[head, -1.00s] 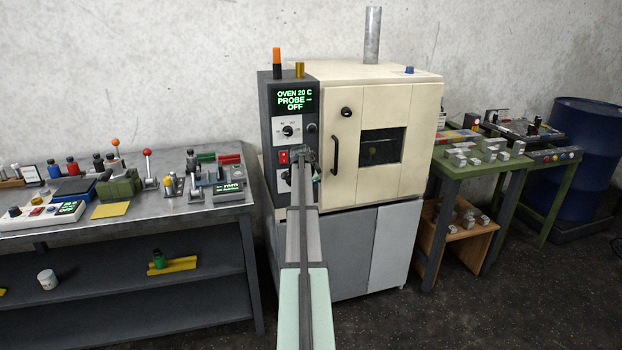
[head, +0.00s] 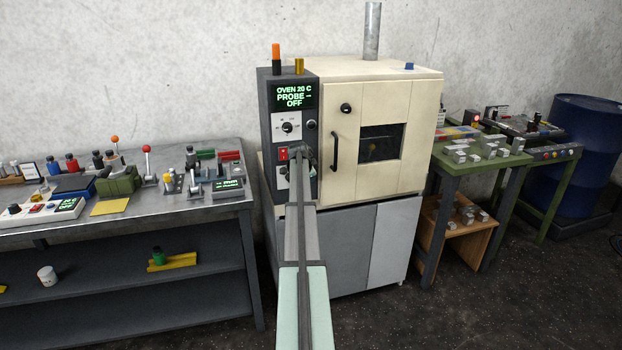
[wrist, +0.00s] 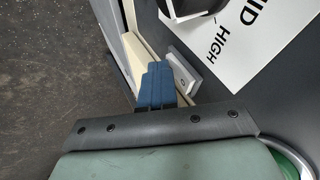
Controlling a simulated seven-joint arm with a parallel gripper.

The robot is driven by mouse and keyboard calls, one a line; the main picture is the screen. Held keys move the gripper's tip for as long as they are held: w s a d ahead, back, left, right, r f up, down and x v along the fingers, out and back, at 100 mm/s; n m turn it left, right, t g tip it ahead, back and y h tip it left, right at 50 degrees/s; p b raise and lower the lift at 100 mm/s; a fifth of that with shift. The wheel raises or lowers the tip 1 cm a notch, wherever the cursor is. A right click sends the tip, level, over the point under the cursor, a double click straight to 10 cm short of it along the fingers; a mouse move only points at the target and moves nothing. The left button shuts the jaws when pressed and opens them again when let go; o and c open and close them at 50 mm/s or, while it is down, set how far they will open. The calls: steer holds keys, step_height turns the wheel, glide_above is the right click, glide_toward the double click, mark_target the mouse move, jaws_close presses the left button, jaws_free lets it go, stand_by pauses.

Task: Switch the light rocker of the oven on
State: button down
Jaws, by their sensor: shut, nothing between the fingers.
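The cream oven (head: 385,180) stands in the middle of the head view, with a dark control panel (head: 266,110) on its left side. A red rocker (head: 282,155) shows on the panel. My gripper (head: 300,153) is at the panel just right of it and covers that part. In the wrist view, my blue fingertips (wrist: 154,85) are shut and empty. They are close beside a small light-grey plate with a round mark (wrist: 187,74), perhaps a rocker; I cannot tell whether they touch. The oven window (head: 380,145) looks dark.
The oven display (head: 294,97) reads "OVEN 20 C", "PROBE", "OFF". A dial (head: 288,127) sits above my gripper, and a door handle (head: 335,152) is to its right. A cluttered metal bench (head: 120,225) stands left, a green table (head: 480,165) right.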

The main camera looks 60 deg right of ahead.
stand_by(0.4)
steer(key=shift+r, duration=0.75)
steer(key=s+a+r, duration=0.4)
steer(key=a+r, duration=0.3)
steer(key=a, duration=0.2)
steer(key=shift+s+a, duration=0.25)
steer(key=shift+a, duration=0.05)
